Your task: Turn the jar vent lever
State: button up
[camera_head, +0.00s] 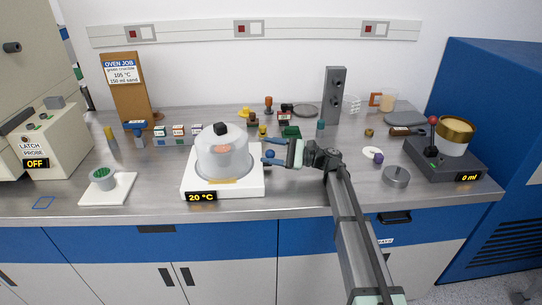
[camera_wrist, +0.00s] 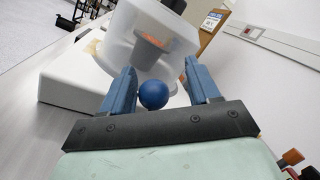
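The jar (camera_head: 222,150) is a translucent dome with a black knob on top, standing on a white base (camera_head: 243,185) with a 20 °C display. An orange item shows inside it. The vent lever's blue ball (camera_head: 269,154) sits at the jar's right side; its stem is hidden. My gripper (camera_head: 271,151) reaches in from the right, level with the ball. In the wrist view my gripper (camera_wrist: 160,88) is open, and the blue ball (camera_wrist: 153,95) lies between its two blue fingers, with a visible gap to the right finger. I cannot tell whether the left finger touches it.
A small dish with green contents (camera_head: 104,179) stands left of the base on a white plate. Stamps and small blocks crowd the bench behind the jar. A metal disc (camera_head: 396,177) and a red-knobbed lever device (camera_head: 434,148) stand to the right. The front bench strip is clear.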

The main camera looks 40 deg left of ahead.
notch_tip(320, 180, up, 8)
dwell(0.4)
jog(key=w+d+f+m, duration=0.1)
jog(key=w+d+f, duration=0.1)
jog(key=d+f, duration=0.1)
jog(key=w+d+f+m+t, duration=0.1)
jog(key=w+d+f, duration=0.1)
jog(key=w+d, duration=0.1)
jog(key=w+d+f+m+t, duration=0.1)
jog(key=w+d+f+m, duration=0.1)
jog(key=d+f, duration=0.1)
jog(key=shift+w+f, duration=0.25)
jog(key=shift+f, duration=0.05)
jog(key=shift+s+d+f+m+h, duration=0.1)
jog(key=shift+s+f+m+h, duration=0.2)
jog(key=shift+m, duration=0.4)
jog(key=shift+f+m, duration=0.1)
jog(key=shift+m, duration=0.5)
jog(key=shift+s+a, duration=0.2)
jog(key=x, duration=1.3)
jog(key=shift+a+f, duration=0.1)
jog(key=shift+a, duration=0.05)
